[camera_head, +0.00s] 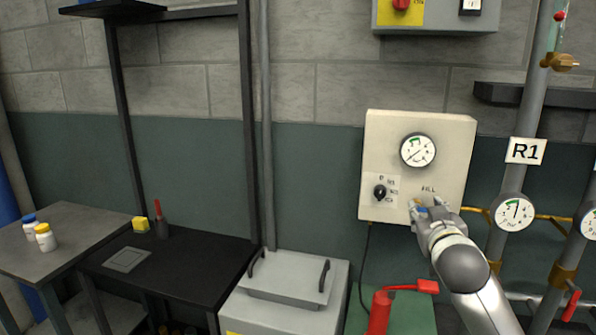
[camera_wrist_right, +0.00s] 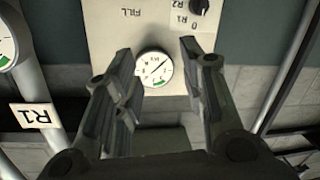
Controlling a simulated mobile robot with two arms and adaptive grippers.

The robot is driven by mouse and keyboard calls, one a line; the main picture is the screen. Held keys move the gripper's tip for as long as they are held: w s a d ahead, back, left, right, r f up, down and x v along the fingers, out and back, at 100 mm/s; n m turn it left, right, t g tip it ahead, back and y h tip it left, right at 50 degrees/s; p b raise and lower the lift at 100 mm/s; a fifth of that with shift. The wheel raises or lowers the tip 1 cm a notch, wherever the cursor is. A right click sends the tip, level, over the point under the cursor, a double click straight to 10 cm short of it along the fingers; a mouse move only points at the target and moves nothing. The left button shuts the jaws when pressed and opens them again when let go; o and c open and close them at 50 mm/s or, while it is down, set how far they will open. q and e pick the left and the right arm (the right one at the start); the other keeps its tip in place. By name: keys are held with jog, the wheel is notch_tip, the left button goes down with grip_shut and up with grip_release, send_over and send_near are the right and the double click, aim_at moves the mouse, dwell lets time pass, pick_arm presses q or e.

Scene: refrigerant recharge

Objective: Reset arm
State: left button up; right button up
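My right arm comes in from the lower right in the head view. Its gripper (camera_head: 432,208) is in front of the lower right of a cream wall panel (camera_head: 385,140), just below the word FILL. In the right wrist view the two fingers of my right gripper (camera_wrist_right: 157,50) stand wide apart with nothing between them. The panel has a round gauge (camera_head: 418,150) and a black selector knob (camera_head: 380,192) marked 0, R1 and R2. The gripper hides the spot under FILL in the head view. My left gripper is not in view.
A pipe with an R1 sign (camera_head: 525,151) and a gauge (camera_head: 514,212) stands close right of my arm. A black table (camera_head: 200,262) and a grey table (camera_head: 75,235) with two bottles are left.

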jog(key=s+a+f+n+g+y, duration=0.1)
jog(key=s+a+f+g, duration=0.2)
jog(key=s+f, duration=0.7)
jog(key=s+a+f+g+y, duration=0.1)
jog(key=s+a+f+g, duration=0.35)
jog(key=f, duration=1.05)
jog(key=s+f+g+y, duration=0.1)
jog(key=s+f+g, duration=0.35)
jog(key=s, duration=0.95)
jog(key=s+f+g, duration=0.1)
jog(key=s+f, duration=0.6)
jog(key=s, duration=0.7)
notch_tip(320, 180, down, 25)
jog(key=s+g, duration=0.1)
jog(key=s+d+f+g, duration=0.1)
jog(key=s+d+f, duration=0.1)
jog(key=s+f, duration=1.5)
jog(key=shift+s+d+n, duration=0.25)
jog(key=shift+d+n, duration=0.05)
jog(key=shift+d, duration=0.05)
